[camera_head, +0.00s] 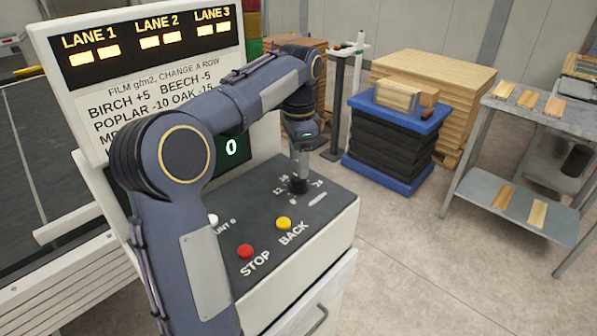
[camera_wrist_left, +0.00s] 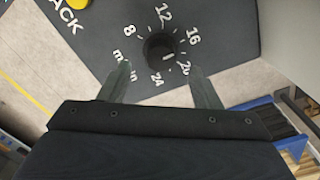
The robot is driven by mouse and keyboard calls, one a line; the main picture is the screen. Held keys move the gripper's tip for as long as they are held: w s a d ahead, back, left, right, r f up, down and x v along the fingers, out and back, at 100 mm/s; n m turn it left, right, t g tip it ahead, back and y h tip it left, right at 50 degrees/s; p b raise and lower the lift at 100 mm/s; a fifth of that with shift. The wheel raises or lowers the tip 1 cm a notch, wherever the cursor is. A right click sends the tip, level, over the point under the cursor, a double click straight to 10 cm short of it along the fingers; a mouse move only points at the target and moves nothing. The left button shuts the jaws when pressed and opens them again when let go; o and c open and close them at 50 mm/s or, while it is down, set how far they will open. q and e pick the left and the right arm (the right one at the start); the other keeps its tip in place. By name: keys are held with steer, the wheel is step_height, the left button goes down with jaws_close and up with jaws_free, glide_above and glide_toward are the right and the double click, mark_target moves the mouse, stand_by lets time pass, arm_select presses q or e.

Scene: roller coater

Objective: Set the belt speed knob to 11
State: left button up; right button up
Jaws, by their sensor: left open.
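The black round belt speed knob (camera_wrist_left: 160,47) shows in the left wrist view, inside a ring of white numbers: 8, 12, 16, 20 and 24. A short pale mark on it lies toward the 20 and 24 side; its exact reading is unclear. My left gripper (camera_wrist_left: 159,66) is open, its fingertips to either side of the knob's near side, with visible gaps. In the head view the left gripper (camera_head: 299,178) points down at the dial on the console (camera_head: 325,195), hiding much of it. The right gripper is not in view.
A red STOP button (camera_head: 245,251), a yellow BACK button (camera_head: 284,223) and a white button (camera_head: 213,219) sit left of the dial. A display (camera_head: 232,149) reads 0 behind my arm. A blue lift table (camera_head: 390,160) and a metal rack (camera_head: 520,200) stand right, beyond open floor.

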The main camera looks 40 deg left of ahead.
mark_target(299, 182)
arm_select(q)
steer(key=shift+w+f, duration=0.1)
steer(key=shift+f, duration=2.3)
steer(key=shift+c, duration=0.4)
steer(key=c, duration=0.9)
